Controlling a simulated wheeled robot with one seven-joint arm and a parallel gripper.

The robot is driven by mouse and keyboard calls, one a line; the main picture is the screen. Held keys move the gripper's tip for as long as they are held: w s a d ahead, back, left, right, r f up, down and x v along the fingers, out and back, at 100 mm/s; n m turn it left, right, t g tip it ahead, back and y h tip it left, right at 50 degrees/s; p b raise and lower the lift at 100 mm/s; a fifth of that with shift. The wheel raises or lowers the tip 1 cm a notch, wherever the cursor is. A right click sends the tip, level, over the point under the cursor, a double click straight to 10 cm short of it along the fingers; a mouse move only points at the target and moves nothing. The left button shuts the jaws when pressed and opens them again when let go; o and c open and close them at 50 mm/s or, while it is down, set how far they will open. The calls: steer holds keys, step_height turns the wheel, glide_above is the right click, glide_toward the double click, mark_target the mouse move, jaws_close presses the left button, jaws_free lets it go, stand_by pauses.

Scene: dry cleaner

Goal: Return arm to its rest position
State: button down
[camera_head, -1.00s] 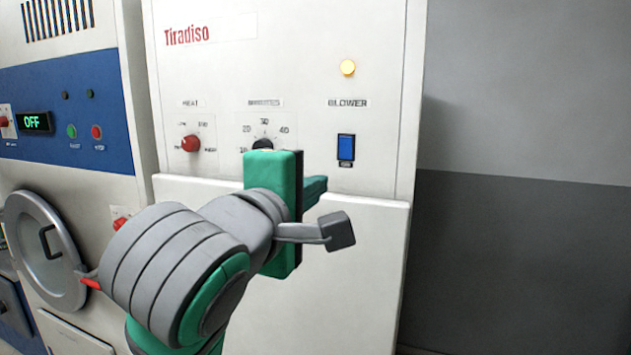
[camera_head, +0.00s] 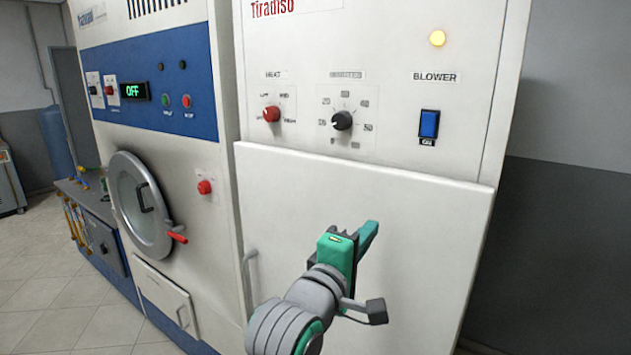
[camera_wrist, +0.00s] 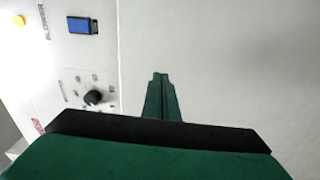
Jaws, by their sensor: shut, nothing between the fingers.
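My gripper (camera_head: 368,236) is green and shows at the lower middle of the head view, in front of the white door of the Tiradiso machine (camera_head: 400,210). Its fingers are shut with nothing between them. In the wrist view the fingertips (camera_wrist: 161,80) are together against a plain white background. The gripper is below the machine's control panel and apart from the knobs. I cannot tell the exact gap between the fingers and the door.
The panel has a red heat knob (camera_head: 271,113), a black minutes knob (camera_head: 342,120), a blue blower switch (camera_head: 429,124) and a lit yellow lamp (camera_head: 437,38). At left stands a machine with a round door (camera_head: 140,205) and an OFF display (camera_head: 135,91). Tiled floor (camera_head: 50,310) is clear at lower left.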

steer(key=s+a+f+t+y, duration=0.1)
steer(key=a+f+y, duration=0.1)
steer(key=f, duration=0.8)
steer(key=a+f+y, duration=0.1)
steer(key=a+f, duration=0.1)
steer(key=f, duration=0.8)
steer(key=s+a+f+y, duration=0.1)
steer(key=s+f+y, duration=0.1)
steer(key=s+f, duration=0.45)
steer(key=s+a+f+y, duration=0.1)
steer(key=s+f+y, duration=0.15)
steer(key=f, duration=0.65)
steer(key=s+a+f+m+y, duration=0.1)
steer(key=s+f+m, duration=0.2)
steer(key=s+f, duration=0.35)
steer(key=s+a+f+m+y, duration=0.1)
steer(key=s+a+f+m, duration=0.15)
steer(key=s, duration=0.75)
steer(key=s+m+g, duration=0.1)
steer(key=s+m, duration=0.5)
steer(key=s, duration=1)
steer(key=shift+f, duration=0.4)
